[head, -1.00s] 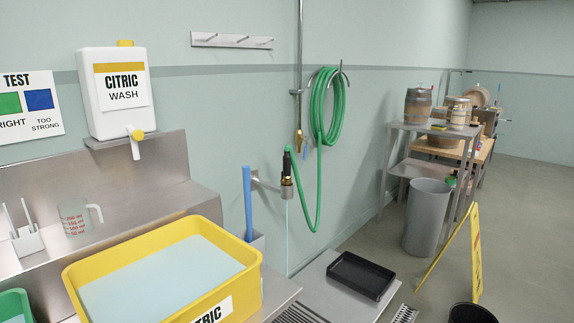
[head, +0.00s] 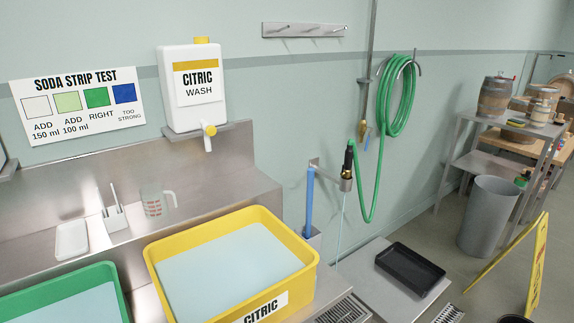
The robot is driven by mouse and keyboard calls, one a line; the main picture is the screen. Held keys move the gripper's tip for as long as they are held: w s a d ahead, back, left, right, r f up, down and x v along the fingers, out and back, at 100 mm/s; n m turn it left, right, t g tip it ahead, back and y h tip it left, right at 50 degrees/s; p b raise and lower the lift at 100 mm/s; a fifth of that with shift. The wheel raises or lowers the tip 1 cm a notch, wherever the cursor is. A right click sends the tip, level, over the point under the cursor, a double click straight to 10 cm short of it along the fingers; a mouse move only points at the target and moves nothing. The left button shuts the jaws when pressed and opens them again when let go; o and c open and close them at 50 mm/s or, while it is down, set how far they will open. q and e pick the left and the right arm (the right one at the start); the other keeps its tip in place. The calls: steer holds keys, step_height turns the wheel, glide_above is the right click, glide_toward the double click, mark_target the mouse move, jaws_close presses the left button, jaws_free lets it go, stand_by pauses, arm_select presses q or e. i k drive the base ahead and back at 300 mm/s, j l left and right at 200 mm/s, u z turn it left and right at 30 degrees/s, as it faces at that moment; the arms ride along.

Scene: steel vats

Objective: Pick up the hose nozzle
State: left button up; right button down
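The hose nozzle (head: 347,165) has a black grip and a brass-coloured lower part. It sits upright in a small steel holder (head: 345,184) on the wall, right of the yellow basin. The green hose (head: 369,205) runs from the nozzle's top, loops down and rises to a coil (head: 396,98) hung on a wall hook. A thin pale blue line, perhaps water, runs down below the nozzle. Neither of my grippers is in view.
A yellow citric basin (head: 302,277) and a green basin (head: 118,290) stand in front. A blue handle (head: 309,202) rises left of the nozzle. A black tray (head: 410,268) lies on a low platform. A grey bin (head: 487,216) and a yellow floor sign (head: 538,265) stand right, with open floor around them.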

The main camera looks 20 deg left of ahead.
mark_target(349, 152)
steer(key=i+l+u, duration=0.65)
steer(key=l+u, duration=0.15)
steer(key=i+l+u, duration=0.25)
steer(key=l, duration=0.2)
steer(key=l+u, duration=0.25)
steer(key=l, duration=0.1)
